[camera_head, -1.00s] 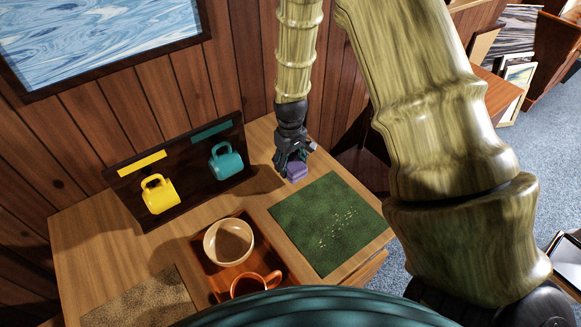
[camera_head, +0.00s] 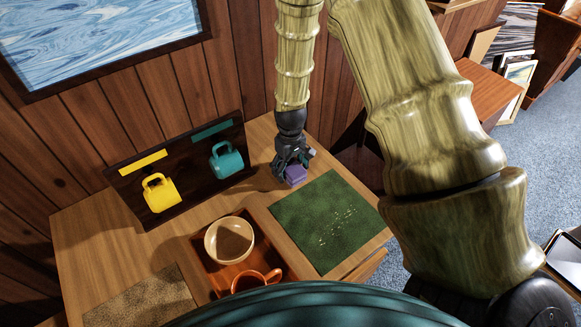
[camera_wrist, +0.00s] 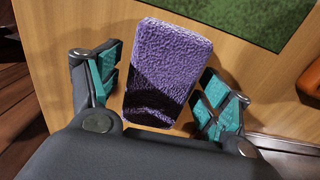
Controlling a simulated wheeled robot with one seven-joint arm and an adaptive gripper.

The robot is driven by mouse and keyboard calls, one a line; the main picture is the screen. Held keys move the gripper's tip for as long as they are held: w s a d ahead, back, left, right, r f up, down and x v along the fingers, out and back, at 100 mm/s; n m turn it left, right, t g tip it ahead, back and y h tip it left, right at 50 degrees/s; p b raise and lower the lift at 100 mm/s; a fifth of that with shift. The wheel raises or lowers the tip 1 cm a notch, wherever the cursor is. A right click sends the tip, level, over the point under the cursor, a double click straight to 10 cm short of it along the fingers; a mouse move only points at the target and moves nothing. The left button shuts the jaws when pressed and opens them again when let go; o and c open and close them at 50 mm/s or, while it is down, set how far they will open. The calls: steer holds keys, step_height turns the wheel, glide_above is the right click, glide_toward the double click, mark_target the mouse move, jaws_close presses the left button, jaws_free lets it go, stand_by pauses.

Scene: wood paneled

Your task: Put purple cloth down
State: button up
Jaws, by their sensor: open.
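The purple cloth (camera_head: 295,175) is a small, thick, fuzzy block. It rests on the wooden table (camera_head: 110,236) just behind the green mat (camera_head: 328,222). In the wrist view the cloth (camera_wrist: 170,65) lies between the teal-padded fingers of my gripper (camera_wrist: 160,95), with a visible gap on each side. My gripper (camera_head: 289,176) is open, low over the table and around the cloth. The near end of the cloth is in shadow.
A wooden tray (camera_head: 203,262) holds a cream bowl (camera_head: 229,240) and an orange mug (camera_head: 254,280). Yellow crumbs lie on the green mat. A speckled mat (camera_head: 142,303) lies front left.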

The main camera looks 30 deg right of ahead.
mark_target(291, 165)
step_height(291, 165, up, 12)
steer(key=b, duration=0.2)
stand_by(0.8)
steer(key=shift+r, duration=0.1)
